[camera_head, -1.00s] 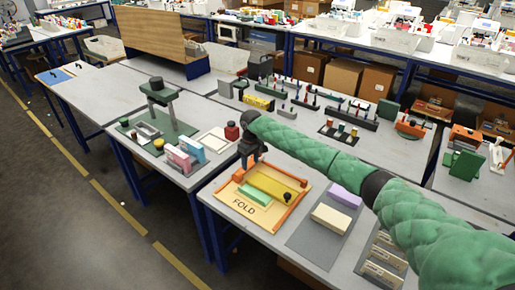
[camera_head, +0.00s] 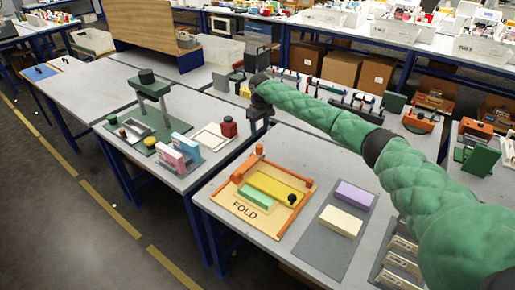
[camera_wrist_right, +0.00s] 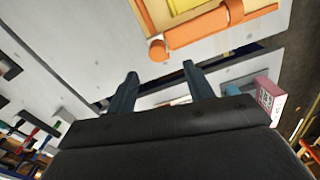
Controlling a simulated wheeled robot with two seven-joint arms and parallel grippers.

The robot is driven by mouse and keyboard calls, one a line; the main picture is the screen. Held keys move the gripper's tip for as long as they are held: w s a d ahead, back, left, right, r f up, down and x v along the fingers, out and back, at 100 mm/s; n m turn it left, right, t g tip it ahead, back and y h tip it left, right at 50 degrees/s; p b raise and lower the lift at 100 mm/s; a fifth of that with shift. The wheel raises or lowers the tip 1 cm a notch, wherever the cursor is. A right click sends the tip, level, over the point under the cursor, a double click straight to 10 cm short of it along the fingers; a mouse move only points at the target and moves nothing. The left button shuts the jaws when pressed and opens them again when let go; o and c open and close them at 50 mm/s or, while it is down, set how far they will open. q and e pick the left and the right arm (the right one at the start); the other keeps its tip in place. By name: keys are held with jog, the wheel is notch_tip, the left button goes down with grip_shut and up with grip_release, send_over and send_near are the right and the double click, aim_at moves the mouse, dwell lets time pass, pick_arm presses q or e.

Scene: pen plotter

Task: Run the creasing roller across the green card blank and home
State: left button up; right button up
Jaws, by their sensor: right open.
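The fold board (camera_head: 230,207) is a tan tray marked FOLD on the near table, with orange bars at its sides. The green card blank (camera_head: 257,197) lies flat in it beside a yellow plate (camera_head: 275,184) with a black knob (camera_head: 292,199). An orange cylinder, apparently the creasing roller (camera_wrist_right: 195,28), lies along the board's edge; an orange upright end (camera_head: 259,149) shows at the far corner. My right gripper (camera_head: 256,130) is above and beyond that corner, clear of the board. Its fingers (camera_wrist_right: 159,78) are apart and empty in the wrist view. My left gripper is out of view.
A grey mat (camera_head: 318,246) with purple and cream blocks lies right of the board. A green press stand (camera_head: 150,85), pink and blue blocks, and a red jar (camera_head: 229,127) stand on the table to the left. My sleeved right arm crosses above the tables.

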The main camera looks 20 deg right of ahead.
jog(key=b, duration=0.3)
send_over(259, 145)
notch_tip(259, 145, down, 4)
jog(key=shift+f, duration=0.1)
pick_arm(q)
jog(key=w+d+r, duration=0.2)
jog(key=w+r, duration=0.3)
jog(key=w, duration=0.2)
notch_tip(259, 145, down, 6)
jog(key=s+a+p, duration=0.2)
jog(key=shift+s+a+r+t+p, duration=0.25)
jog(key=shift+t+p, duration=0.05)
jog(key=shift+p, duration=0.1)
pick_arm(e)
jog(key=shift+f, duration=3.75)
grip_shut()
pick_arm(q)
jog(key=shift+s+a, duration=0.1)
